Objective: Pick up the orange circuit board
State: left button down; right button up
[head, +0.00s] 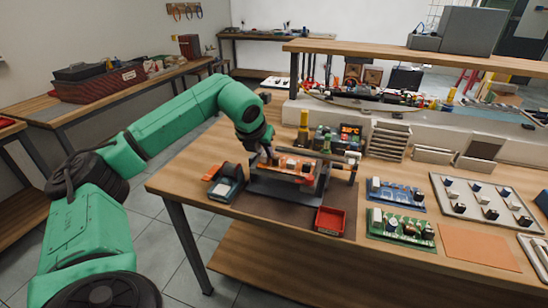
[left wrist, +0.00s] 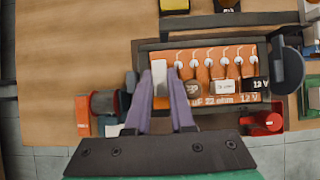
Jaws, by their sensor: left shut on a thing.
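The orange circuit board (head: 298,167) sits in a dark holder (head: 287,190) on the workbench. My left gripper (head: 270,160) reaches down to the board's left end. In the left wrist view its purple fingers (left wrist: 161,82) are shut at that end, with a white block (left wrist: 159,73) between them. The fingers hide part of the board's left edge. The board still lies within the holder's frame. My right gripper is not in view.
A blue board (head: 395,193) and a green board (head: 401,228) lie to the right. A red bin (head: 330,220) stands in front of the holder, and a dark device (head: 226,183) sits left of it. A shelf (head: 420,55) overhangs the back. A bare orange sheet (head: 478,246) lies front right.

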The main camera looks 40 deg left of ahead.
pick_arm(q)
notch_tip(320, 180, up, 24)
jog(key=p, duration=0.8)
jog(key=shift+p, duration=0.35)
